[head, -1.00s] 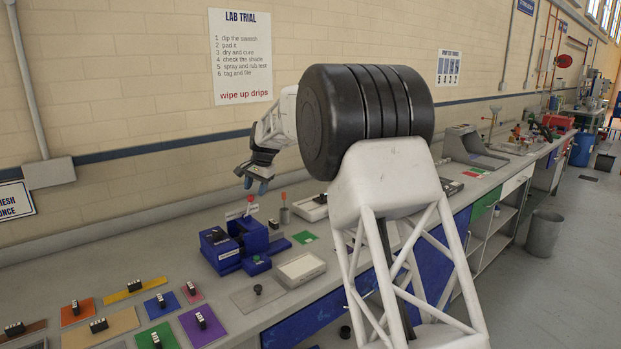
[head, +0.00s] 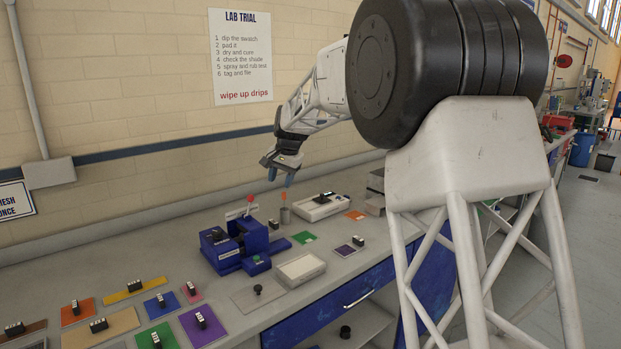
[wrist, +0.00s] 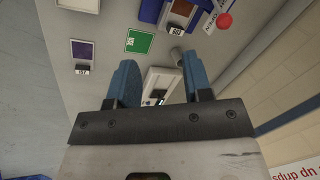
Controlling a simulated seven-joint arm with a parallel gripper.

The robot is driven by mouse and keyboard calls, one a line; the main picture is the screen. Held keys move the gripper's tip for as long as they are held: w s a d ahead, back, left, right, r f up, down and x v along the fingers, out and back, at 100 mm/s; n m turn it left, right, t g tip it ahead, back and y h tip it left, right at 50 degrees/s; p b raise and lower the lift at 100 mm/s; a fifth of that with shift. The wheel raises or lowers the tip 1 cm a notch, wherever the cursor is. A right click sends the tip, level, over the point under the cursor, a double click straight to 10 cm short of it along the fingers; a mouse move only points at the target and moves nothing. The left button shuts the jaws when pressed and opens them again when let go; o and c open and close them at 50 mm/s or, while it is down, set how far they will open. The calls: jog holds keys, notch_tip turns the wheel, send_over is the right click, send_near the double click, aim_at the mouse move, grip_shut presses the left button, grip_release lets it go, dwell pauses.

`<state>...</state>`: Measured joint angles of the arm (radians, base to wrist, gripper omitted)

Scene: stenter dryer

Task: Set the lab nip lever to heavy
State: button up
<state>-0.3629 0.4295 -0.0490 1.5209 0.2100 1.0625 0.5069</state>
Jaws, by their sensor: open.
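The lab nip machine (head: 236,243) is a blue unit on the bench, in the middle of the head view. Its lever has a red knob (head: 250,198) that stands up above a white label plate. In the wrist view the red knob (wrist: 224,20) is at the upper right, beside the white plate. My gripper (head: 278,177) is open and empty, with blue fingertips pointing down, above and to the right of the knob. In the wrist view my gripper (wrist: 160,85) shows its two blue fingers apart, with nothing between them touching. The lever's setting is too small to read.
A grey post with an orange-red top (head: 285,210) stands just right of the lever. A white device (head: 320,206) and a white tray (head: 301,269) are nearby. Labelled swatches with black weights, including a purple one (head: 203,326), cover the bench's left front. The wall is close behind.

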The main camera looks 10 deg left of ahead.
jog(key=s+d+r, duration=0.3)
jog(key=s+d, duration=0.5)
jog(key=d, duration=0.2)
jog(key=shift+s+r+h, duration=0.3)
jog(key=shift+r, duration=0.1)
jog(key=c, duration=0.4)
jog(key=shift+w+a+f, duration=0.1)
jog(key=shift+w+a, duration=0.25)
jog(key=shift+w, duration=0.15)
jog(key=c, duration=0.4)
jog(key=w+a+f+y, duration=0.1)
jog(key=w+a, duration=0.2)
jog(key=w, duration=0.1)
jog(key=w+a+f+g, duration=0.1)
jog(key=w+a, duration=0.2)
jog(key=w, duration=0.2)
jog(key=w+a+f+y, duration=0.1)
jog(key=w+a, duration=0.3)
jog(key=w, duration=0.1)
jog(key=shift+w+f+g+y, duration=0.2)
jog(key=shift+f+g+y, duration=0.1)
jog(key=shift+f, duration=0.05)
grip_shut()
